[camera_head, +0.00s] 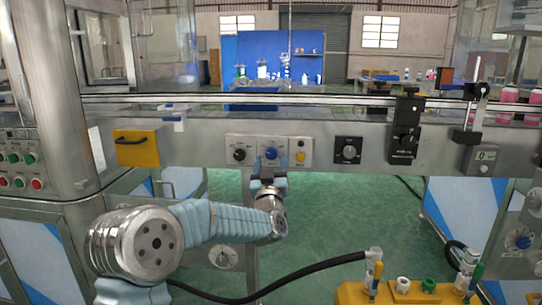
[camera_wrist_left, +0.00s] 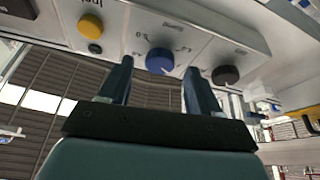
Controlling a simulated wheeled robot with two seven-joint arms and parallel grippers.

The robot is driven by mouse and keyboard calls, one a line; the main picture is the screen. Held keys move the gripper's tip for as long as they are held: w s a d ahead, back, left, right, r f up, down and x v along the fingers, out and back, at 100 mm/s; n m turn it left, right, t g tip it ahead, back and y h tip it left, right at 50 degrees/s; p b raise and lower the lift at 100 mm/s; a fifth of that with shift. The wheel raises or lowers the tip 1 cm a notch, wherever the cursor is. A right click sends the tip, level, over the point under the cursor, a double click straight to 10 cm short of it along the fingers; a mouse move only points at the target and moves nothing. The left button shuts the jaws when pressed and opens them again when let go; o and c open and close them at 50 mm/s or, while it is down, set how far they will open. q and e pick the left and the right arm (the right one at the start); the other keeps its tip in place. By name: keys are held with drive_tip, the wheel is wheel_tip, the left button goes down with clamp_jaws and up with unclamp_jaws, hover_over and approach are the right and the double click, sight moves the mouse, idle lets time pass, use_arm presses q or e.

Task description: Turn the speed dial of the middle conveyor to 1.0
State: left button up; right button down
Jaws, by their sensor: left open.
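The conveyor's control panel (camera_head: 255,163) faces me in the middle of the head view. It carries a black knob (camera_head: 239,155), a blue dial (camera_head: 271,153) and a yellow button (camera_head: 300,156). In the left wrist view the blue dial (camera_wrist_left: 160,61) has printed scale marks around it; its setting is too small to read surely. My left gripper (camera_head: 268,176) is just below the blue dial. In the left wrist view its two fingers (camera_wrist_left: 160,78) are open, with the dial showing between and beyond their tips; I see no contact. My right gripper is not in view.
Right of the panel are another black dial (camera_head: 349,150) and a black bracket (camera_head: 405,130). A yellow box (camera_head: 138,148) sits on the left. A yellow block with fittings (camera_head: 405,293) and a black hose (camera_head: 300,272) are low in front. Pink bottles (camera_head: 507,97) stand at right.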

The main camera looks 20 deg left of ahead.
sight(271, 153)
use_arm(q)
drive_tip(key=shift+x, duration=1.05)
drive_tip(key=shift+c, duration=0.3)
